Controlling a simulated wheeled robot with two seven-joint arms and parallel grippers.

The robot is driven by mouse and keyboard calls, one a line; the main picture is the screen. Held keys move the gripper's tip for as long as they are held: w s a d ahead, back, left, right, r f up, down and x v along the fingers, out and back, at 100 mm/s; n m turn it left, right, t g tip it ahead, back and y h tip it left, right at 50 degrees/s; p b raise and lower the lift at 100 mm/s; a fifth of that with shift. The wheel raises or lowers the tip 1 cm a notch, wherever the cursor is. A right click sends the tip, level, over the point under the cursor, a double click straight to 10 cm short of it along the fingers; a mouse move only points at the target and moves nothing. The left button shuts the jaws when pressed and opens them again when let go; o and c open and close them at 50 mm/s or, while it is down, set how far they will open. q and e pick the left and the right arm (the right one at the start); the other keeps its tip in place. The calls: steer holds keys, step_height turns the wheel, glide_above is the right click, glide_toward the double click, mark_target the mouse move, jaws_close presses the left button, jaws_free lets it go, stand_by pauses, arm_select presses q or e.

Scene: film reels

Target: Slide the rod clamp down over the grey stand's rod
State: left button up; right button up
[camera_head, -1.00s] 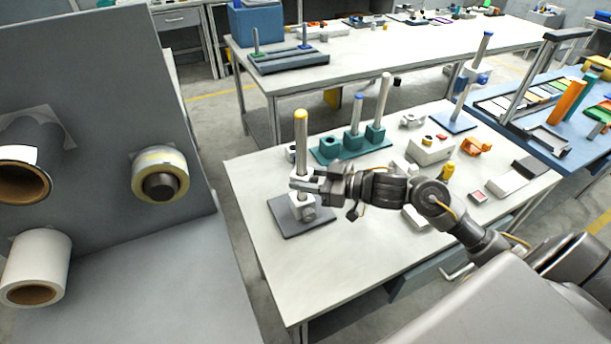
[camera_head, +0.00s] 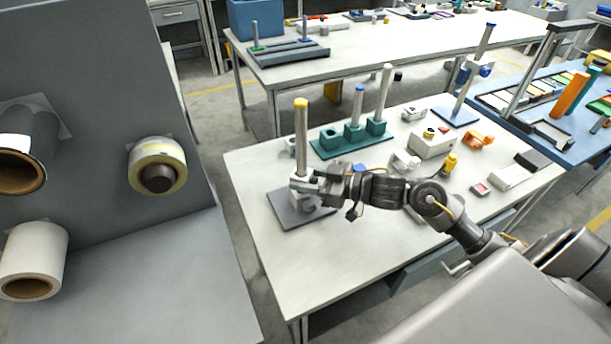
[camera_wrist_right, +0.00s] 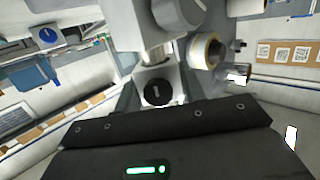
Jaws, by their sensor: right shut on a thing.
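The grey stand's rod (camera_head: 301,140) stands upright with a yellow top on a dark grey base plate (camera_head: 283,212). The pale rod clamp (camera_head: 299,182) sits around the lower part of the rod, just above the light foot of the stand. My right gripper (camera_head: 318,185) reaches in from the right and is shut on the clamp, partly hiding it and the foot. In the right wrist view, a light block with a black knob (camera_wrist_right: 157,92) lies close ahead of the gripper body; the fingertips are hard to make out. My left gripper is not in view.
A teal rack with posts (camera_head: 352,143) stands behind the stand. Several small items, including a white box (camera_head: 432,145) and an orange part (camera_head: 476,141), lie to the right. The table (camera_head: 300,262) is clear in front. A grey panel with rolls (camera_head: 157,166) is at left.

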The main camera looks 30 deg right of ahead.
steer(key=shift+f+b, duration=0.4)
steer(key=shift+f, duration=0.6)
steer(key=o, duration=1.2)
steer(key=shift+c, duration=0.2)
